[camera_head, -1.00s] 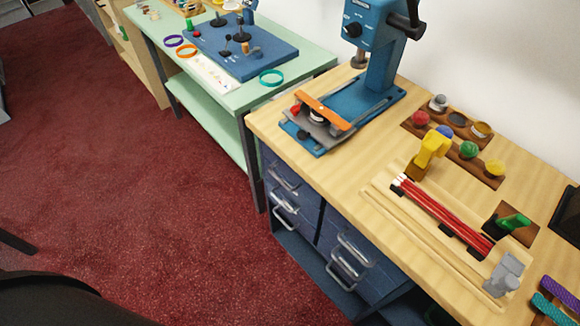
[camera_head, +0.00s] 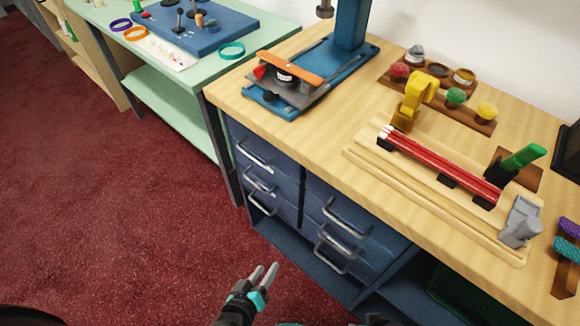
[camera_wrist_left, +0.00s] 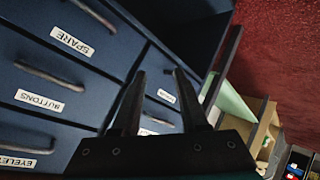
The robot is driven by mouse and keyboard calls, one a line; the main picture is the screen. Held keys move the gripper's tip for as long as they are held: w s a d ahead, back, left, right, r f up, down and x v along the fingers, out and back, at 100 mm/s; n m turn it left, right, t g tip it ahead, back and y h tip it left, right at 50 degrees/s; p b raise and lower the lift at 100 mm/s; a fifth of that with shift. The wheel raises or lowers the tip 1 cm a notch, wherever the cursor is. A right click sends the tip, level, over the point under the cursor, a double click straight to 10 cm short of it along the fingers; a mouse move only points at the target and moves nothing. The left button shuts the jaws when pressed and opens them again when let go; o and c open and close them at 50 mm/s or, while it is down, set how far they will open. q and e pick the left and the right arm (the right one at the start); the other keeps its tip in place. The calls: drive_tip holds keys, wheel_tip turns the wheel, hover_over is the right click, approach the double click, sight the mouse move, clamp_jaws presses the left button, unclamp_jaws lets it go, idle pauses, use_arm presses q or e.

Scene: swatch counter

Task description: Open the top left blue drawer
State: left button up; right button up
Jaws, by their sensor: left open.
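The blue drawer cabinet under the wooden counter has two columns of drawers with silver bar handles, all closed. The top left blue drawer (camera_head: 243,142) is at the upper left of the cabinet in the head view. My left gripper (camera_head: 268,272) is open and empty, low in front of the cabinet and apart from the drawers. In the left wrist view its two fingers (camera_wrist_left: 158,80) point at the drawer fronts and partly cover them. Labelled drawers there include SPARE (camera_wrist_left: 60,14) and BUTTONS (camera_wrist_left: 15,82). My right gripper is not in view.
The wooden counter (camera_head: 330,125) carries a blue press base (camera_head: 275,105), red rods (camera_head: 440,165), a yellow clamp and coloured knobs. A mint table (camera_head: 160,85) stands left of the cabinet, its legs close by. Red carpet (camera_head: 120,210) in front is free.

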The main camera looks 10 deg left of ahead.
sight(250, 154)
use_arm(q)
drive_tip(key=w+a+r+n+t+y+b, duration=0.2)
drive_tip(key=w+r+n+t+y+b, duration=0.15)
drive_tip(key=r+n+b, duration=0.45)
drive_tip(key=w+a+r+n+t+y+b, duration=0.25)
drive_tip(key=w+r+n+t+b, duration=0.2)
drive_tip(key=r+n, duration=0.45)
drive_tip(key=shift+y, duration=0.4)
drive_tip(key=shift+d+b+x, duration=0.15)
drive_tip(key=shift+b+x, duration=0.2)
drive_tip(key=shift+x, duration=2)
drive_tip(key=shift+d+b+x, duration=0.15)
drive_tip(key=shift+b+x, duration=0.25)
drive_tip(key=shift+x, duration=1.95)
drive_tip(key=shift+d+b+x, duration=0.15)
drive_tip(key=shift+b+x, duration=0.2)
drive_tip(key=shift+x, duration=1.95)
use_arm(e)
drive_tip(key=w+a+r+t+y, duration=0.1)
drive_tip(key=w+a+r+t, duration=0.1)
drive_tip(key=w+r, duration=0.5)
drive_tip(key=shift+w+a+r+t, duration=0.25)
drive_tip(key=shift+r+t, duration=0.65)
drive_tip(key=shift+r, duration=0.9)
use_arm(q)
drive_tip(key=shift+w, duration=0.15)
drive_tip(key=shift+c, duration=0.3)
clamp_jaws()
